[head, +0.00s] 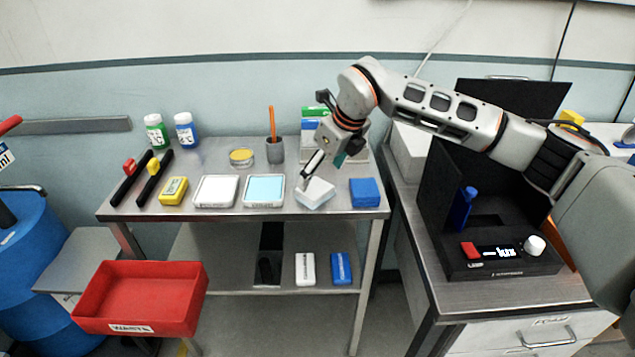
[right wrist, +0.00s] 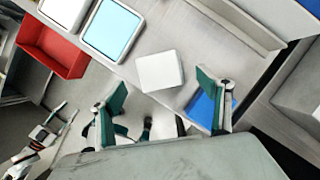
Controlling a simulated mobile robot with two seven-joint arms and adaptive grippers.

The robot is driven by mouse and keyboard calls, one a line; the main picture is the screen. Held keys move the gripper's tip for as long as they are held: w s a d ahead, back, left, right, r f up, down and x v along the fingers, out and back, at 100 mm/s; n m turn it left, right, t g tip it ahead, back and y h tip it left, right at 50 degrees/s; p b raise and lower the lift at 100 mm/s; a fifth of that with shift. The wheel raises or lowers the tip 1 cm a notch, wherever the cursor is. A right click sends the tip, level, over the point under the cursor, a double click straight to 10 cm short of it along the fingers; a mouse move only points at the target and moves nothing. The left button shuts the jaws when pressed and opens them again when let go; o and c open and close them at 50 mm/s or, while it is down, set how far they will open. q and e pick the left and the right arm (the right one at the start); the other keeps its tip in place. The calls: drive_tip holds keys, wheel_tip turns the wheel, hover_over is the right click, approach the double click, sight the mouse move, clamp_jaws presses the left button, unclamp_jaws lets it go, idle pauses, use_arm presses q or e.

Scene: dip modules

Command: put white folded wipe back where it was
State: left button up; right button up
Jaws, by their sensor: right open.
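The white folded wipe (head: 316,194) lies on the upper metal shelf near its front edge, turned askew, between the light-blue pad and the blue block. It also shows in the right wrist view (right wrist: 160,72), just beyond the fingertips. My right gripper (head: 322,172) is over the wipe's back edge, open, with its teal-padded fingers apart. In the right wrist view the gripper (right wrist: 160,92) has nothing between its fingers. Whether a finger touches the wipe cannot be told.
The light-blue pad (head: 264,189) is left of the wipe and the blue block (head: 364,192) right. A pencil cup (head: 275,150) stands behind. The red tray (head: 140,300) is lower left. A black device (head: 500,262) stands on the right-hand cabinet.

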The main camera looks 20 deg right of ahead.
drive_tip(key=v, duration=0.7)
drive_tip(key=s+a+f+n+g+y, duration=0.15)
drive_tip(key=s+a+f+y, duration=0.3)
drive_tip(key=a, duration=0.45)
drive_tip(key=s+a+f+g+y, duration=0.25)
drive_tip(key=s+a, duration=0.35)
drive_tip(key=a, duration=0.3)
drive_tip(key=s+a+r+m+t+y, duration=0.2)
drive_tip(key=s+a+r+m+y, duration=0.2)
drive_tip(key=s+a+m+y, duration=0.4)
drive_tip(key=w+d+f+m+t+h, duration=0.35)
drive_tip(key=d+f+m+t, duration=0.35)
drive_tip(key=m, duration=0.4)
drive_tip(key=w+d+f+m+t+h, duration=0.35)
drive_tip(key=d+f+m+t, duration=0.35)
drive_tip(key=m, duration=0.4)
drive_tip(key=s+d+f+m+g+h, duration=0.2)
drive_tip(key=s+d+f+m+h, duration=0.1)
drive_tip(key=s+f, duration=0.5)
drive_tip(key=s+d+f+m+g+h, duration=0.3)
drive_tip(key=s+d+f+m, duration=0.3)
drive_tip(key=f, duration=0.9)
drive_tip(key=s+d+h, duration=0.1)
drive_tip(key=s, duration=0.1)
drive_tip(key=shift+s, duration=0.25)
